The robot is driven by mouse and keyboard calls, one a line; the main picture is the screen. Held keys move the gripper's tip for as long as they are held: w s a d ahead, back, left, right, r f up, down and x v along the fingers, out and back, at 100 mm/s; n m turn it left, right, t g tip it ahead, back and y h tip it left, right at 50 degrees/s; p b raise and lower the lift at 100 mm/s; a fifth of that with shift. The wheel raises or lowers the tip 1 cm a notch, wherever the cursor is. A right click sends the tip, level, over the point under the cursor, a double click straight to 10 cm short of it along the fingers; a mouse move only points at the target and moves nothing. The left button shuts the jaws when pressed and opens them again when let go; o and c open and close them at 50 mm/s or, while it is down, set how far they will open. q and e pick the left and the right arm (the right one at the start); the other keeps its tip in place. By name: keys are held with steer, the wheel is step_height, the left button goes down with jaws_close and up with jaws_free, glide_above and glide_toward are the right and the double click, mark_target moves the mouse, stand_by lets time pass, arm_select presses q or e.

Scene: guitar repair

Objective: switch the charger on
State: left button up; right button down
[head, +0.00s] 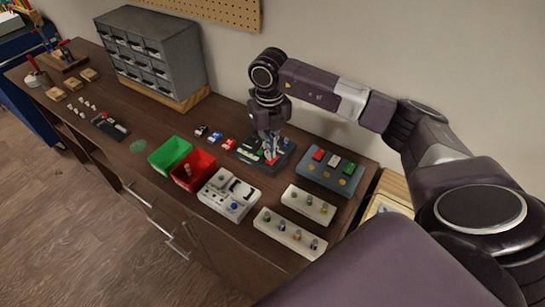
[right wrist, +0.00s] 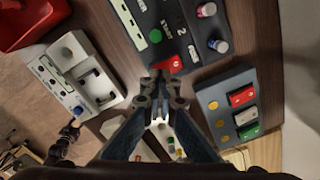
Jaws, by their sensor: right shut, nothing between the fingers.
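A dark box (head: 249,158), which looks like the charger, lies on the bench under my right gripper (head: 270,153). In the right wrist view the charger (right wrist: 196,62) carries a green round button, white labels, a red and a blue cylinder, and a red switch (right wrist: 172,63) with a small white mark. My right gripper (right wrist: 160,84) is shut and empty, pointing down. Its fingertips are close beside the red switch; I cannot tell whether they touch it. The fingers partly hide the switch in the head view. My left gripper is not in view.
A blue-grey box (head: 325,180) with red, white and green rockers stands right of the charger. Red (head: 193,172) and green (head: 169,154) bins, a white device (head: 228,193) and two cream racks (head: 308,205) stand nearer the front. A grey drawer cabinet (head: 150,55) stands at the back left.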

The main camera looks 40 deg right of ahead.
steer(key=shift+f+b, duration=0.95)
steer(key=shift+f, duration=0.2)
stand_by(0.8)
steer(key=shift+s+r, duration=0.1)
steer(key=shift+r, duration=0.05)
steer(key=shift+r+p, duration=0.8)
steer(key=shift+r, duration=0.1)
steer(key=shift+r+p, duration=1.55)
steer(key=shift+r, duration=0.95)
steer(key=shift+f, duration=0.1)
